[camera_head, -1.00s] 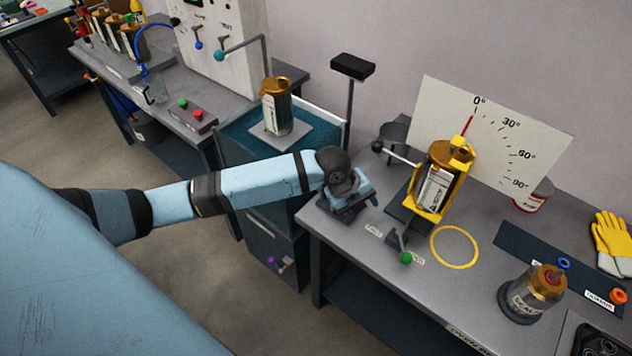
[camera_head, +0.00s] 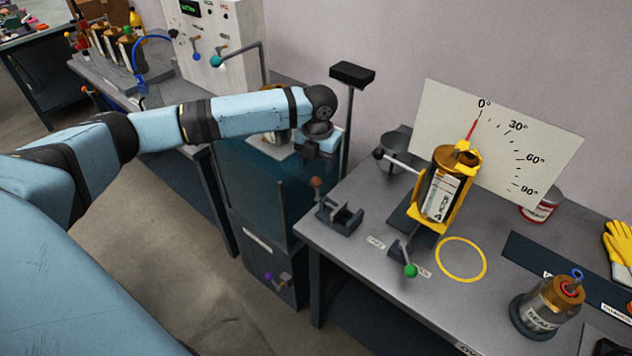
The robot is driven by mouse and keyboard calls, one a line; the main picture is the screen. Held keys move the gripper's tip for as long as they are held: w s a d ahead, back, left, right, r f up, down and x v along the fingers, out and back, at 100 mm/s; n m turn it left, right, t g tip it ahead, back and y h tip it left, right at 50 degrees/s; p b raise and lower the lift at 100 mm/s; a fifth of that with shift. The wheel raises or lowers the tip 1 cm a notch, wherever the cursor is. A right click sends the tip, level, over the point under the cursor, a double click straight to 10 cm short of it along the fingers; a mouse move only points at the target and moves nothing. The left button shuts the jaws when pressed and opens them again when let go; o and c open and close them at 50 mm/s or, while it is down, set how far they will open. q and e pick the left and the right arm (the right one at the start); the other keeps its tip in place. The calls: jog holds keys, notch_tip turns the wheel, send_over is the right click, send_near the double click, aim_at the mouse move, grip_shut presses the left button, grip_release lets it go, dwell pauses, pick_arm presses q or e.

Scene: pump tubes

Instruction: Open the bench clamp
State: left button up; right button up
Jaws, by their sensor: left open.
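The bench clamp (camera_head: 342,219) looks like a small dark grey block with upright jaws at the left end of the grey bench. A gap shows between its jaws and nothing is in it. Its lever stands upright at the left with a reddish-brown knob (camera_head: 317,182). My left gripper (camera_head: 318,150) is open, above and behind the clamp and apart from it, over the teal-topped cabinet. Its fingers are small and partly hidden by its own body. My right gripper is out of view.
A yellow cradle (camera_head: 462,207) holds a metal cylinder before the angle board (camera_head: 545,150). A green-knobbed lever (camera_head: 410,270) stands in front. A black-topped post (camera_head: 352,74) rises right of my left gripper. A brass-topped cylinder (camera_head: 283,136) is partly behind my arm.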

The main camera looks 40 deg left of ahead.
aim_at(316, 178)
pick_arm(q)
notch_tip(316, 178, down, 7)
jog(key=shift+a, duration=0.1)
dwell(0.3)
